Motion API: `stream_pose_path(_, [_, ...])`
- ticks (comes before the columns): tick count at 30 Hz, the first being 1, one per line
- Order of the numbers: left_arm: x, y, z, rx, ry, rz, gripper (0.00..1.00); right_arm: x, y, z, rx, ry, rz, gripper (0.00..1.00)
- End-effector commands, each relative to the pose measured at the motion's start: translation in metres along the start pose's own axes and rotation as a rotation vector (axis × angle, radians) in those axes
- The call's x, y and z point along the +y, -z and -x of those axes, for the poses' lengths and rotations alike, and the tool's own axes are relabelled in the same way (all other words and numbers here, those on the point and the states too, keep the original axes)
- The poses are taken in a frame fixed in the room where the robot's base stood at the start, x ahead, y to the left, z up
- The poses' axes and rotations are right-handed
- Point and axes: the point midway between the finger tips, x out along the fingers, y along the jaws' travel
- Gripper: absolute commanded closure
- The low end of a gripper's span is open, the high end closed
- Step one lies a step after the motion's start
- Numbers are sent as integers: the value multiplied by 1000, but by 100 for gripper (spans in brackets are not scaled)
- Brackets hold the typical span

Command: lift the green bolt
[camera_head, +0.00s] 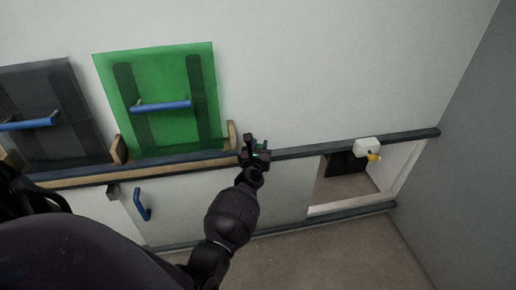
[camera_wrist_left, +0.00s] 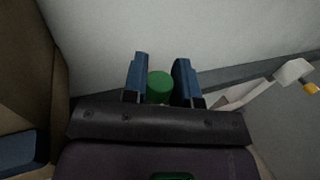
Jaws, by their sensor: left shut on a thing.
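The green bolt (camera_wrist_left: 159,87) shows in the left wrist view as a round green head between the two blue fingers of my left gripper (camera_wrist_left: 160,77). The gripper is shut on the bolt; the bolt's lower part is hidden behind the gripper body. In the head view my left gripper (camera_head: 257,150) is at the dark rail, just right of the green panel's wooden holder. Only a small bit of green shows there among the fingers. I cannot tell whether the bolt is clear of the surface beneath it. My right gripper is not in view.
A green panel (camera_head: 178,128) with a blue handle and a dark grey panel (camera_head: 75,140) lean on the wall at left. A sliding door with a blue handle (camera_head: 142,204) is below. At right, a white block with a yellow part (camera_head: 374,157) sits by the opening.

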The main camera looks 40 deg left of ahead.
Motion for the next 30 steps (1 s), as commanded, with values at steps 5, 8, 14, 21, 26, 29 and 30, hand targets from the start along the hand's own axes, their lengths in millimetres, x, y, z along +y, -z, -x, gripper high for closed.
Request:
stream_pose_path(5, [0, -5, -1, -9, -2, 0, 66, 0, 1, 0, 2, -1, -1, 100])
stream_pose_path(8, [0, -4, -1, -8, -2, 0, 51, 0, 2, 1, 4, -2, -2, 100])
stream_pose_path(14, [0, -3, -1, -6, -1, 0, 50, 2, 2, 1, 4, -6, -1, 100])
stream_pose_path(21, [0, -3, 10, -6, -2, 1, 50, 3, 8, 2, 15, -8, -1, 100])
stream_pose_path(26, [0, -5, 32, -7, -2, 2, 50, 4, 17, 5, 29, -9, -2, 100])
stream_pose_path(29, [0, -5, 46, -7, -3, 2, 50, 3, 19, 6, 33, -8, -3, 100])
stream_pose_path(30, [0, -5, 51, -8, -2, 2, 50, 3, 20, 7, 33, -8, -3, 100])
